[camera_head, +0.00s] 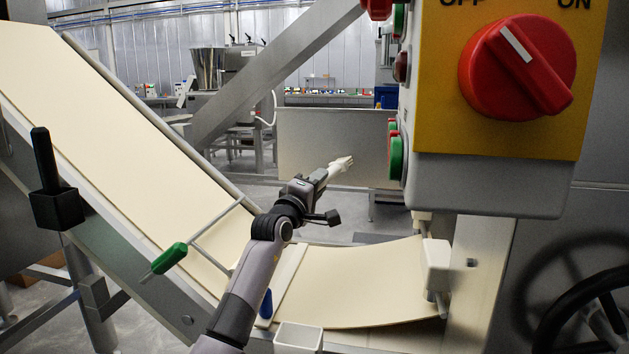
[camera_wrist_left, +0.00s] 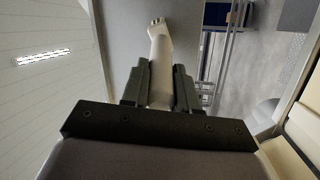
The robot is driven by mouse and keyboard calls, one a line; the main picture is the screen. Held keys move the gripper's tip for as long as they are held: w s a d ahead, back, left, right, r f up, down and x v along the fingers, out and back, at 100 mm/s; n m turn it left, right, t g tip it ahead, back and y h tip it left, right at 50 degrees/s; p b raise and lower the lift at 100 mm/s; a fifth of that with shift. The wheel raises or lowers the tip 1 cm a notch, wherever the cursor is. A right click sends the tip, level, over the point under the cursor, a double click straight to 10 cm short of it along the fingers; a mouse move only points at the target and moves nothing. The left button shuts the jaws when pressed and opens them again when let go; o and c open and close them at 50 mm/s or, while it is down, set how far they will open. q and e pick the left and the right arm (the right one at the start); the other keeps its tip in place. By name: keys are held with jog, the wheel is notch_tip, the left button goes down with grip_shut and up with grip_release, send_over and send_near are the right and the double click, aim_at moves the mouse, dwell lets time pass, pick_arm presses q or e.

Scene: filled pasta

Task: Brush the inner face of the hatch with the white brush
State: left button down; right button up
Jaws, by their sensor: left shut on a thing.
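My left gripper (camera_head: 320,176) reaches up from the bottom middle in the head view. It is shut on the handle of the white brush (camera_head: 341,164), whose head points up and to the right. In the left wrist view the brush (camera_wrist_left: 160,60) stands out between the two dark fingers (camera_wrist_left: 160,88). A flat grey panel (camera_head: 310,135), which looks like the hatch, stands behind the brush in the head view. The panel (camera_wrist_left: 120,25) also shows behind the brush in the wrist view. I cannot tell whether the bristles touch it. My right gripper is not in view.
A cream conveyor belt (camera_head: 110,130) slopes down from the left and curves under my arm. A yellow control box with a red knob (camera_head: 517,66) hangs at the upper right. A green-handled lever (camera_head: 170,257) sticks out over the belt. A black handwheel (camera_head: 590,310) is at lower right.

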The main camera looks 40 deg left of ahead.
pick_arm(q)
jog(key=shift+s+a+b, duration=1.05)
jog(key=shift+s+a, duration=0.7)
jog(key=shift+a, duration=1.45)
jog(key=shift+w+d+p, duration=0.6)
jog(key=shift+d, duration=0.5)
jog(key=shift+w+d+p, duration=0.55)
jog(key=shift+d+p, duration=0.05)
jog(key=shift+d, duration=0.45)
jog(key=shift+w+d+p, duration=0.6)
jog(key=shift+d, duration=0.5)
jog(key=s+a+b, duration=0.2)
jog(key=s+a, duration=0.1)
jog(key=a, duration=0.3)
jog(key=shift+s+a+b, duration=0.15)
jog(key=shift+a+b, duration=0.15)
